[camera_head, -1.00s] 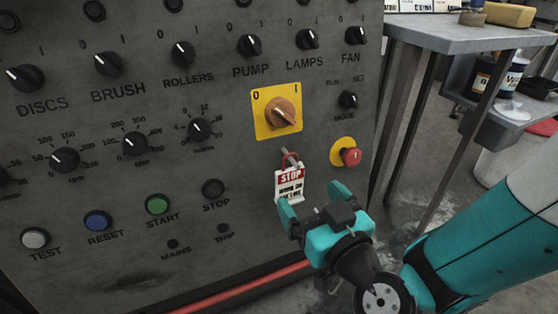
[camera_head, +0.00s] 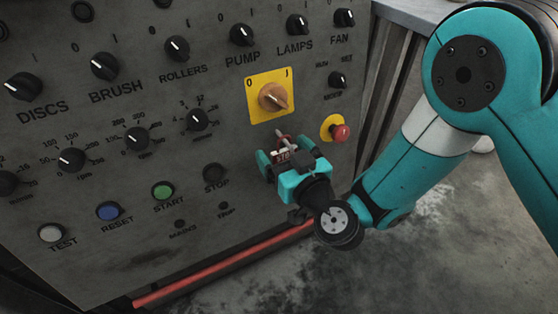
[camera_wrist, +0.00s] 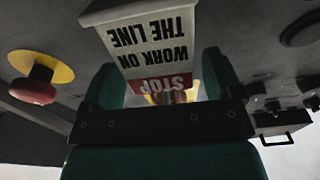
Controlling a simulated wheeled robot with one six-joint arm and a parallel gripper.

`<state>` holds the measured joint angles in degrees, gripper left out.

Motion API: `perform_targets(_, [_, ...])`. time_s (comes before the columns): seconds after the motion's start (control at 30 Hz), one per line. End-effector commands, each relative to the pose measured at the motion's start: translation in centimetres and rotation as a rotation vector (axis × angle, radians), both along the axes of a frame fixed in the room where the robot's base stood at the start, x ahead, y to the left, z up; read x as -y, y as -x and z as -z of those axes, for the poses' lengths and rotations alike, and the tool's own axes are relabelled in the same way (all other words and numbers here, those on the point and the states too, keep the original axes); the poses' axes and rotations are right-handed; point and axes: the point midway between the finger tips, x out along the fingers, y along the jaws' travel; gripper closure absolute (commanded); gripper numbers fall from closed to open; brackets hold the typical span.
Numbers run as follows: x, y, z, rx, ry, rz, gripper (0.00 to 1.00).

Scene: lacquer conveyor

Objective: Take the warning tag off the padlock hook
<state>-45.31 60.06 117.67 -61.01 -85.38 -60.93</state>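The warning tag (camera_head: 284,155) is white with a red STOP band and hangs on the panel below the orange rotary switch (camera_head: 272,97). A small red padlock part (camera_head: 282,138) shows above it; the hook is not clear. In the wrist view the tag (camera_wrist: 152,45) appears upside down, reading STOP, WORK ON THE LINE. My gripper (camera_head: 285,155) is at the tag, with one teal finger on each side of it. In the wrist view the fingers (camera_wrist: 164,90) stand apart with the tag between them. Contact with its edges is not clear. The gripper hides the tag's lower part.
A red emergency button (camera_head: 340,133) on a yellow disc is right of the tag; it is at upper left in the wrist view (camera_wrist: 36,86). Knobs and buttons cover the panel (camera_head: 130,215). A red rail (camera_head: 220,266) runs along its foot. Open floor is right.

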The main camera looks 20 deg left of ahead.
Motion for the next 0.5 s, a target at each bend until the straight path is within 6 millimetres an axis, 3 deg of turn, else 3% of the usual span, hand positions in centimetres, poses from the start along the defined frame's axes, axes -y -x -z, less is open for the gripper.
perform_targets(0.03, [-0.02,0.02,0.02,0.0,0.0,-0.001,0.27])
perform_targets(0.2, [-0.06,0.05,0.02,0.0,0.0,-0.002,0.64])
perform_targets(0.5, [-0.1,0.09,-0.04,0.001,0.001,-0.002,0.64])
